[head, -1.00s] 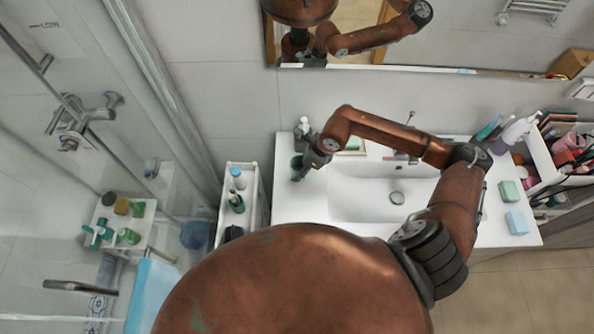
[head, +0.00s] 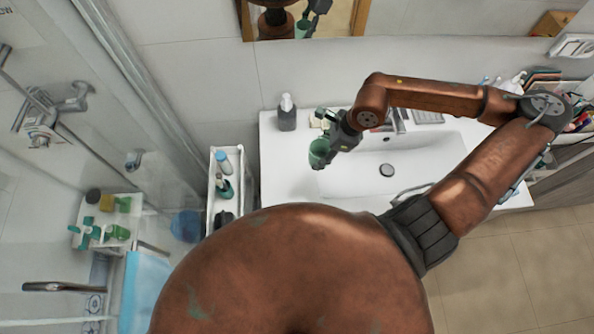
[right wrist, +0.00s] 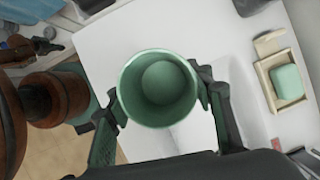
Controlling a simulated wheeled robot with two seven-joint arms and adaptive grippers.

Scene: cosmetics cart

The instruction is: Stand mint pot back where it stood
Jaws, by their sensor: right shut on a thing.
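The mint pot (head: 319,153) is a green, open-topped cup. My right gripper (head: 331,148) is shut on it at the left end of the basin, in front of the soap dispenser. In the right wrist view the pot (right wrist: 157,88) sits between the two fingers (right wrist: 160,98), its empty inside facing the camera. White countertop shows around it; I cannot tell how high above it the pot is. My left gripper is not in view.
A grey soap dispenser (head: 287,113) stands near the wall. A soap dish with green soap (right wrist: 287,83) lies beside it. The white basin (head: 410,165) is to the right, a narrow cart (head: 212,190) to the left. The counter's left front part (head: 285,180) is bare.

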